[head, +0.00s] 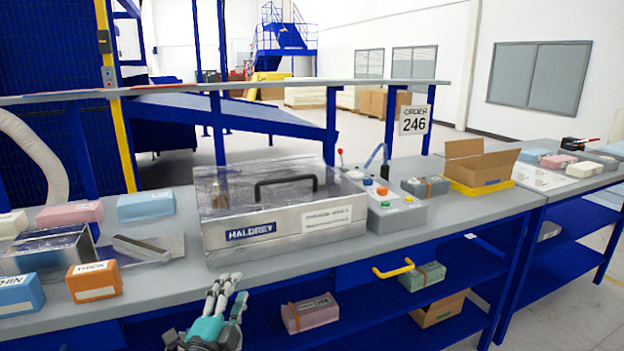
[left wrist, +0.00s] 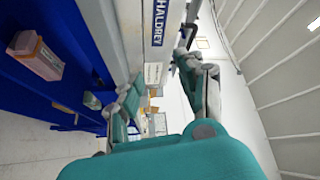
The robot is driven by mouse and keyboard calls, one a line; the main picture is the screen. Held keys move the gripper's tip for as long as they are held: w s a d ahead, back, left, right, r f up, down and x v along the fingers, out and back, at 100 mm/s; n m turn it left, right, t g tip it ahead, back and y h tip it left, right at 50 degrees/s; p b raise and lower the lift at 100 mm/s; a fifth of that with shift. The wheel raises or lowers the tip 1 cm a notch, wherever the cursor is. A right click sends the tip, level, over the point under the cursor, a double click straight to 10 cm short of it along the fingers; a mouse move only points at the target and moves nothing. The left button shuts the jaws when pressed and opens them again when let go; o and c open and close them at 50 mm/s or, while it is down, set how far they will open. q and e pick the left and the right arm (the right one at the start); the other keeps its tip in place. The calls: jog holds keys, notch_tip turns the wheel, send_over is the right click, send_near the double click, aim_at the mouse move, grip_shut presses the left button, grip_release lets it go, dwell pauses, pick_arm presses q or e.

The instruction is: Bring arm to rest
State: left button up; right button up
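My left gripper (head: 227,289) is at the bottom of the head view, in front of the bench's front edge and below the HALDREY machine (head: 285,215). Its teal and grey fingers point up. In the left wrist view the gripper (left wrist: 158,72) has its two fingers spread apart with nothing between them. The machine's front also shows there (left wrist: 160,25), beyond the fingertips. The machine has a clear lid with a black handle, and the lid looks down. My right gripper is in neither view.
The grey bench (head: 180,285) holds foam blocks on the left, including an orange THICK block (head: 93,281). A control box (head: 395,212) and an open carton (head: 480,165) stand right of the machine. A lower blue shelf holds a pink block (head: 310,314) and a green block (head: 422,276).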

pick_arm(q)
jog(key=s+a+f+n+g+y, duration=0.45)
jog(key=s+f+n, duration=0.3)
jog(key=f, duration=0.35)
jog(key=s+f+n+g+h, duration=0.1)
jog(key=s+f+n+g, duration=0.45)
jog(key=s, duration=0.85)
jog(key=s+f+n+g, duration=0.2)
jog(key=s+f+g, duration=0.5)
jog(key=s, duration=0.7)
notch_tip(320, 180, down, 26)
jog(key=s+p, duration=0.1)
jog(key=p, duration=0.2)
jog(key=s+a+f+p, duration=0.1)
jog(key=s+a+f, duration=0.1)
jog(key=s+f, duration=0.4)
jog(key=s+a+f+m+g, duration=0.1)
jog(key=s+f, duration=0.5)
jog(key=s, duration=0.4)
jog(key=shift+s+a+f+p, duration=0.2)
jog(key=shift+a+f+p, duration=0.05)
jog(key=shift+a+p, duration=0.15)
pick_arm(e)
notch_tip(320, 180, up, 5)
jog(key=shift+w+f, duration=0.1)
pick_arm(q)
jog(key=shift+c, duration=0.2)
